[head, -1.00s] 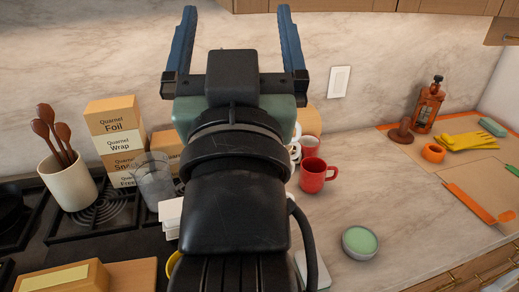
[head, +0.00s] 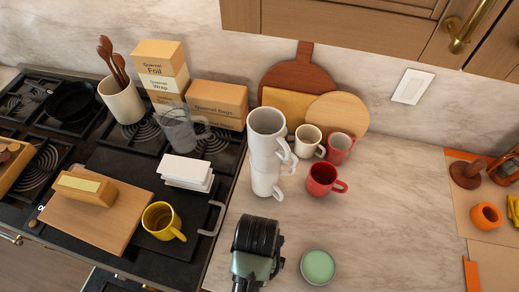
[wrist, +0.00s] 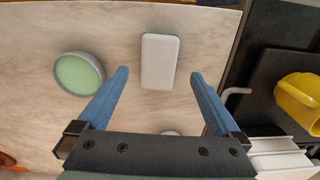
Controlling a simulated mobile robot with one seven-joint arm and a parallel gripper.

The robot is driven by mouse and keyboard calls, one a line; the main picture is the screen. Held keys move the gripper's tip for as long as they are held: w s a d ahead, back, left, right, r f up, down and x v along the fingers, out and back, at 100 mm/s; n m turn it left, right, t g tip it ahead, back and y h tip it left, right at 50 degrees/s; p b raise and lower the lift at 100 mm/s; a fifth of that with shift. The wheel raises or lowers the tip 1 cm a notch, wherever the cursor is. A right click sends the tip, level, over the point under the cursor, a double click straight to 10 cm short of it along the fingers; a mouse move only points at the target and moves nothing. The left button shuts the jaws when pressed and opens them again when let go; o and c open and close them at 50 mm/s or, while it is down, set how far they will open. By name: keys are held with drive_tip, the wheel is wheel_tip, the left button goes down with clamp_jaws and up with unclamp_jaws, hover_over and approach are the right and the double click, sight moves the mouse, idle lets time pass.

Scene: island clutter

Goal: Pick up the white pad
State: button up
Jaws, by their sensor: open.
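The white pad (wrist: 160,61) is a flat rounded rectangle lying on the marble counter in the wrist view. My gripper (wrist: 159,74) is open, with its two blue fingers spread either side of the pad's near end in that view. Nothing is between the fingers that I can see held, and the height above the pad is hard to tell. In the head view the pad is hidden; my wrist (head: 258,245) shows at the bottom middle, its fingers out of sight.
A green-filled bowl (head: 318,266) stands to the right of my wrist. A yellow mug (head: 163,221), white stacked blocks (head: 187,171) and a cutting board (head: 98,217) lie left on the stove. White stacked cups (head: 266,150) and a red mug (head: 322,180) stand behind.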

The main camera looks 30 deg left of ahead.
drive_tip(key=shift+w+f+p, duration=0.25)
drive_tip(key=shift+f+p, duration=0.15)
drive_tip(key=shift+f, duration=1.45)
drive_tip(key=shift+w+f+p, duration=0.2)
drive_tip(key=shift+f+p, duration=0.15)
drive_tip(key=shift+f, duration=1.45)
drive_tip(key=c, duration=1.3)
wheel_tip(320, 180, up, 10)
drive_tip(key=shift+b, duration=0.65)
